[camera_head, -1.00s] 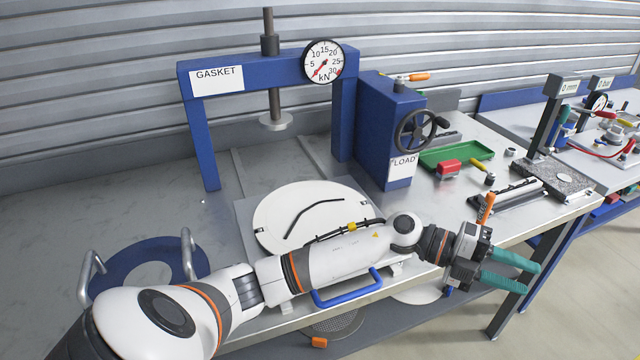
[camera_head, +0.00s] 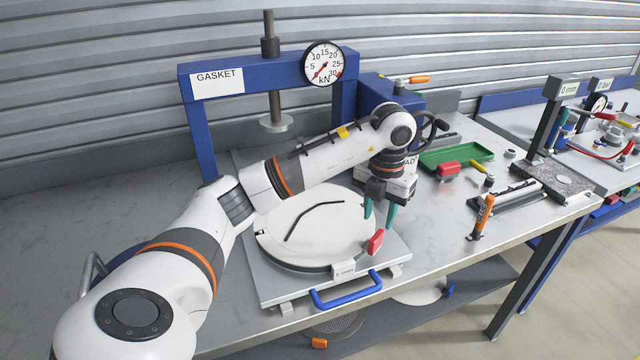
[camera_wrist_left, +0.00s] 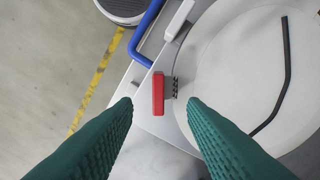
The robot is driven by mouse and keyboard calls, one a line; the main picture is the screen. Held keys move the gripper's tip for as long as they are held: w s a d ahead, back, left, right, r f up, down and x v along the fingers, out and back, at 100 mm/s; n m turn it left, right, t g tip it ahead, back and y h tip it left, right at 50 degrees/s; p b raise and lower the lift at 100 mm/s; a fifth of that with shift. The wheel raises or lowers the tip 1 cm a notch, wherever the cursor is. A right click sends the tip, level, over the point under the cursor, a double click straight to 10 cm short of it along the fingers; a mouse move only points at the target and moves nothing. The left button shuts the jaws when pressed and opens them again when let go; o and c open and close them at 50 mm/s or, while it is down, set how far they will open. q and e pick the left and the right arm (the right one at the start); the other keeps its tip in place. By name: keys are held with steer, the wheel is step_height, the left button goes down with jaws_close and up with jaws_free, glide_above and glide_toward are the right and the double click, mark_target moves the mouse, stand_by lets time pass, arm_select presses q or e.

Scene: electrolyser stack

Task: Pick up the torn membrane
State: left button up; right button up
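The torn membrane (camera_head: 335,240) is a white round sheet with a dark bent line across it, lying flat on the press's pull-out plate (camera_head: 270,288). It also fills the right of the left wrist view (camera_wrist_left: 225,70). A red tab (camera_head: 375,242) sits at its right edge, on a small dark toothed piece, and shows in the left wrist view (camera_wrist_left: 158,93). My left gripper (camera_head: 378,216) points down just above the red tab. Its green fingers are apart with nothing between the tips; the tab lies beyond them. My right gripper is not in view.
The blue press frame (camera_head: 198,140) with its gauge (camera_head: 323,62) stands behind. A blue handle (camera_head: 345,290) juts from the plate's front. An orange-handled tool (camera_head: 483,215) stands on the table to the right. A green tray (camera_head: 455,157) lies farther back.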

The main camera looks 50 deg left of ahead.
mark_target(375, 238)
arm_select(q)
steer(key=shift+f, duration=0.8)
steer(key=f+p, duration=0.1)
steer(key=f, duration=0.2)
steer(key=f+p, duration=0.1)
steer(key=shift+s+d+f+p, duration=0.15)
steer(key=shift+s+f+p, duration=0.2)
steer(key=shift+s+f, duration=0.05)
steer(key=shift+f, duration=0.3)
steer(key=shift+c, duration=0.6)
jaws_close()
